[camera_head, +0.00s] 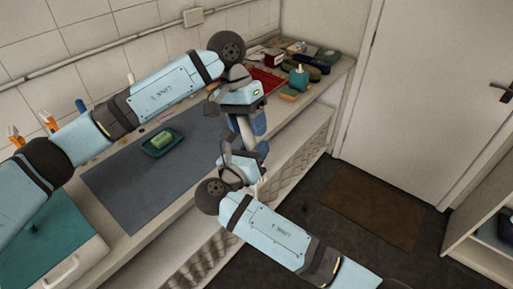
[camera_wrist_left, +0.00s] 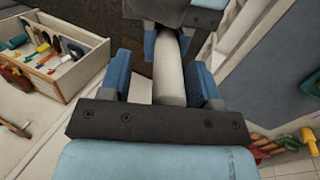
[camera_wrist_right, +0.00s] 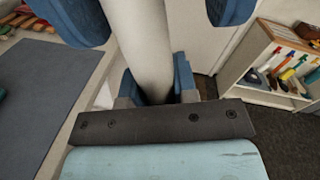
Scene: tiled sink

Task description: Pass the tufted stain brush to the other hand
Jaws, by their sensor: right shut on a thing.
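The tufted stain brush (camera_head: 246,134) shows as a thick pale handle held between my two grippers in front of the counter. It also shows in the left wrist view (camera_wrist_left: 169,75) and the right wrist view (camera_wrist_right: 140,45). No tufts can be made out. My right gripper (camera_wrist_right: 157,85) is shut on the handle, with a blue finger on each side. My left gripper (camera_wrist_left: 163,80) is open around the handle, its fingers straddling it with a clear gap on the left side. In the right wrist view the left gripper's blue fingers stand wide apart at the top.
A grey mat (camera_head: 120,187) covers the counter, with a green soap dish (camera_head: 152,149) and soap (camera_head: 163,141) on it. A red tray (camera_head: 267,80), a teal bottle (camera_head: 299,77) and several brushes stand at the counter's far end. A door (camera_head: 405,110) and brown floor mat (camera_head: 372,212) lie right.

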